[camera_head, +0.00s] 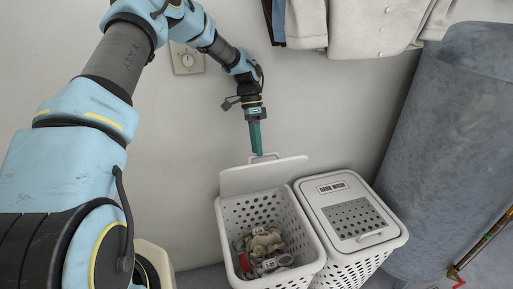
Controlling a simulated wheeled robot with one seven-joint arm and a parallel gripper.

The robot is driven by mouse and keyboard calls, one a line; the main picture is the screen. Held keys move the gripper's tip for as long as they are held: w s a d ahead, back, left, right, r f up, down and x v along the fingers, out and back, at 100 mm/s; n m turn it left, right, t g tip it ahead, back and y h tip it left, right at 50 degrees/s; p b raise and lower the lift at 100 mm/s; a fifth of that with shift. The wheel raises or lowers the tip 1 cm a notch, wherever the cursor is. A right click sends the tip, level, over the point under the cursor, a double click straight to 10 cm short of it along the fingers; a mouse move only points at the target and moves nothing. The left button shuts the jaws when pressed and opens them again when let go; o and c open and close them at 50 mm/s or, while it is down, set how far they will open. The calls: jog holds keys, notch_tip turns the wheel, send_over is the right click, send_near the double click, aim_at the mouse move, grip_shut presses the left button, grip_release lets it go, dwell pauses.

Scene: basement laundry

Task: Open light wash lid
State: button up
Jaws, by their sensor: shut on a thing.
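The left laundry hamper (305,236) is white and perforated, and its lid (264,175) is raised at the back, tilted up off the opening. Its label is not visible. Crumpled clothes (262,246) show inside. My gripper (258,153) points down at the lid's top edge, with green fingers shut on the lid's handle (271,156). The fingertips partly hide the handle. The right hamper is labelled "DARK WASH", and its lid (324,193) is shut.
The right hamper (393,246) stands close beside the left one. A pale wall with a dial plate (187,58) is behind. Light clothes (365,28) hang above, and a large blue-grey rounded object (446,150) stands at right. A pale object (154,262) is at lower left.

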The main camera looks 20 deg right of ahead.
notch_tip(320, 180, up, 10)
jog(key=b, duration=0.2)
jog(key=shift+f+b, duration=0.25)
jog(key=shift+b, duration=0.15)
jog(key=s+a+n+t, duration=0.3)
jog(key=a+n, duration=0.6)
jog(key=a, duration=0.7)
jog(key=s+a+n+t, duration=0.4)
jog(key=s+a+n, duration=0.3)
jog(key=a, duration=1)
jog(key=shift+s+a+n+h, duration=0.2)
jog(key=shift+n+h, duration=0.2)
jog(key=shift+n, duration=0.8)
jog(key=shift+r, duration=0.1)
